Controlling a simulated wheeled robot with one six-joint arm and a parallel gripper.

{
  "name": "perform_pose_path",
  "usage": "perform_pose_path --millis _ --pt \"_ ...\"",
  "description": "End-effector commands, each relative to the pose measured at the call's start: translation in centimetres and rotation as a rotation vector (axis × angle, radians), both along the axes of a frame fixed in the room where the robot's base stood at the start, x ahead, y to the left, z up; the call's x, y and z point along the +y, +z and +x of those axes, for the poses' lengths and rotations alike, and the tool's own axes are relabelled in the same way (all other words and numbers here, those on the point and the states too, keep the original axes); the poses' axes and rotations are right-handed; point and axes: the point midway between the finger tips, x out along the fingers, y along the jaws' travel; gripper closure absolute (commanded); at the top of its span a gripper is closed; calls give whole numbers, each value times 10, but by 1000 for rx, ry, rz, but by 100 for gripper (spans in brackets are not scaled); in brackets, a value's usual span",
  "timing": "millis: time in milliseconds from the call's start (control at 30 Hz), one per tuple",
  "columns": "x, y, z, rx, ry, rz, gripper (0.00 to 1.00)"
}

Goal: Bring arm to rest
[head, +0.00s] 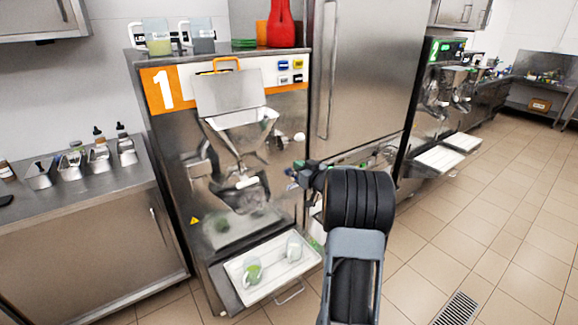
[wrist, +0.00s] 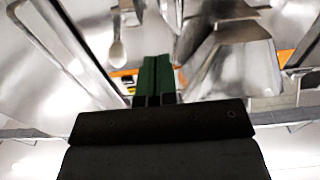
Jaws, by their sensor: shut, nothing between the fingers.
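My arm reaches up from the bottom right of the head view, in front of the batch freezer marked 1 (head: 222,120). My gripper (head: 298,172) points left there, near the right side of the machine's front; the arm partly hides it. In the wrist view my gripper (wrist: 154,65) shows its green fingers together and empty. The machine's steel chute (wrist: 235,60) and a round-ended lever (wrist: 117,50) show beyond the fingers. I cannot tell whether the gripper touches anything.
A white tray (head: 232,273) with two cups sits low on the machine's front. A steel counter (head: 90,190) with small containers stands left. A tall steel cabinet (head: 365,75) and a second freezer (head: 445,90) stand right. Tiled floor (head: 480,220) is clear at right.

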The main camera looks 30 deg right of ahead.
Motion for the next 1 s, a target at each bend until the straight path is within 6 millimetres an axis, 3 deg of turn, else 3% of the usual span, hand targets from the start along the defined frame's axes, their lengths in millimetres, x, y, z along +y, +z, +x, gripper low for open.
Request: perform_pose_path --millis 233,367,467,533,633,767,1000 --pt "-1 1 -6 -1 0 -7 100" --pt "-13 -11 -6 64 -65 -59 100" --pt "-34 -43 -17 204 -201 -80 100" --pt "-48 -67 -36 345 -322 -83 100" --pt "-42 -85 -69 565 -461 -78 100" --pt "9 -92 -116 855 -529 -44 100" --pt "162 -79 -215 1273 -359 47 100"
